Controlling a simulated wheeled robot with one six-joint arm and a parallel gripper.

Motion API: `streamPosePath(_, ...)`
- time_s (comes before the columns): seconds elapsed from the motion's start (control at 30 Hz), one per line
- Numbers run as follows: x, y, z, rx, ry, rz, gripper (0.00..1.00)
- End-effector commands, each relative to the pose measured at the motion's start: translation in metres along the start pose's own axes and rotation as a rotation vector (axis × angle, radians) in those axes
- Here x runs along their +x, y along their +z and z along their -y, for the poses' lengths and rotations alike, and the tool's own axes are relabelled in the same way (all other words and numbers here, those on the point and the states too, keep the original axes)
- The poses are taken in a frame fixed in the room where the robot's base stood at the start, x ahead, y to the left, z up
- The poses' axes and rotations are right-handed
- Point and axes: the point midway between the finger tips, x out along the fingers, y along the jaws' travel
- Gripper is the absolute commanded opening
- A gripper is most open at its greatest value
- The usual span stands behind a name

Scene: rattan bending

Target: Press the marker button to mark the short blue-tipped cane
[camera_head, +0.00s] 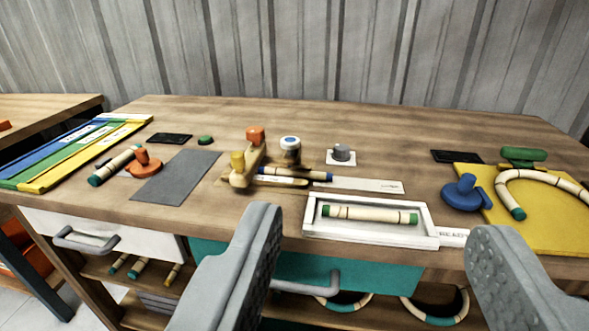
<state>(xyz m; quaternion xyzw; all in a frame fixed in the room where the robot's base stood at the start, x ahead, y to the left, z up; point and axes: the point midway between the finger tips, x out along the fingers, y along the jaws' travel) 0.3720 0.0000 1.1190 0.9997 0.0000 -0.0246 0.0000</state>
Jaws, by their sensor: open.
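My gripper (375,217) is open, with its two grey fingers wide apart at the bottom of the view and nothing between them. A blue-tipped cane (298,172) lies across the middle of the workbench, its dark blue end to the right. Its left part meets a wooden fixture (245,172) with an orange knob (256,134) and a yellow knob (238,161). A second pale piece (280,181) lies just in front of the cane. A grey round button (341,152) on a white base stands behind the cane's right end. I cannot tell which knob or button is the marker button.
A white tray (370,237) holding a green-tipped cane (368,215) lies at the front edge. A blue-lidded jar (290,150) stands behind the fixture. A yellow board (540,234) with a bent cane is right, beside a blue clamp (465,193). A grey mat (175,178) lies left.

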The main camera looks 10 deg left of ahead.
Motion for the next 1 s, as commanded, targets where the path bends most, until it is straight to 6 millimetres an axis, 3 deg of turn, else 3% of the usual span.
streamPosePath(0.03, 0.0, 0.0, 0.0, 0.0, 0.0, 0.0, 0.53)
streamPosePath(0.3, 0.017, -0.005, 0.004, 0.004, -0.01, 0.04, 0.0)
streamPosePath(1.0, 0.154, -0.024, 0.038, 0.021, -0.048, 0.358, 0.0)
